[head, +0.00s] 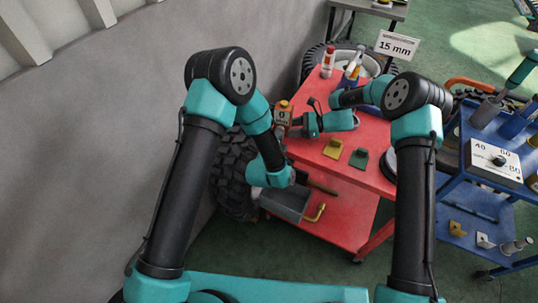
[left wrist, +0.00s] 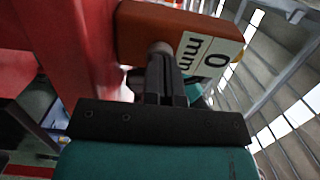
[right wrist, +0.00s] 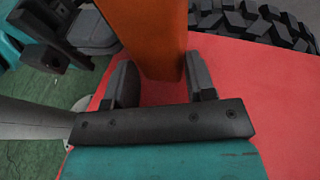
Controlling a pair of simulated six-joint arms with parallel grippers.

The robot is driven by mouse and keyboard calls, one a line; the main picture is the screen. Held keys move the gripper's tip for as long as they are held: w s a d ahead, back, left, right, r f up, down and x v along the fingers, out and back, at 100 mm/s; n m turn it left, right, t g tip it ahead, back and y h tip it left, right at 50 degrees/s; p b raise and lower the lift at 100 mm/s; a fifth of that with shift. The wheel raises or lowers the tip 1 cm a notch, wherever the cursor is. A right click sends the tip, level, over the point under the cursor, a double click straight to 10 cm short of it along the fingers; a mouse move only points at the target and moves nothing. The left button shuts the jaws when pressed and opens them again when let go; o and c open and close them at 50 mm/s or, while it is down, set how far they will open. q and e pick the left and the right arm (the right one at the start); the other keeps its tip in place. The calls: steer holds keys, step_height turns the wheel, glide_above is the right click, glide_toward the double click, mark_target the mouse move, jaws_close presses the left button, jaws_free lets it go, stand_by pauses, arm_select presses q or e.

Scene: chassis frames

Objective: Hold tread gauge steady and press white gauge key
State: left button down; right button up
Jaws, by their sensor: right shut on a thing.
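The tread gauge (head: 283,115) is an orange block with a pale label, upright at the left edge of the red cart top. Its label reads "0 mm" in the left wrist view (left wrist: 212,50). My right gripper (right wrist: 160,85) is shut on it, one finger on each side of the orange body (right wrist: 150,35). My left gripper (left wrist: 165,65) has its fingers together and empty, with the tips at the small pale gauge key (left wrist: 160,48) on the gauge's face. Whether they touch is unclear. In the head view, the left fingertips cannot be made out.
The red cart top (head: 350,180) holds a yellow piece (head: 333,148), a green piece (head: 359,158) and bottles (head: 328,62). A sign (head: 397,45) behind reads "15 mm". A tyre (head: 234,175) stands left of the cart. A blue cart (head: 485,205) with a dial box (head: 494,161) stands right.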

arm_select(q)
steer(key=v, duration=1.2)
steer(key=shift+s, duration=0.2)
arm_select(e)
steer(key=shift+w+d, duration=0.15)
arm_select(q)
steer(key=shift+a, duration=0.1)
arm_select(e)
steer(key=o, duration=0.8)
steer(key=shift+v, duration=3.8)
arm_select(q)
steer(key=shift+f, duration=0.1)
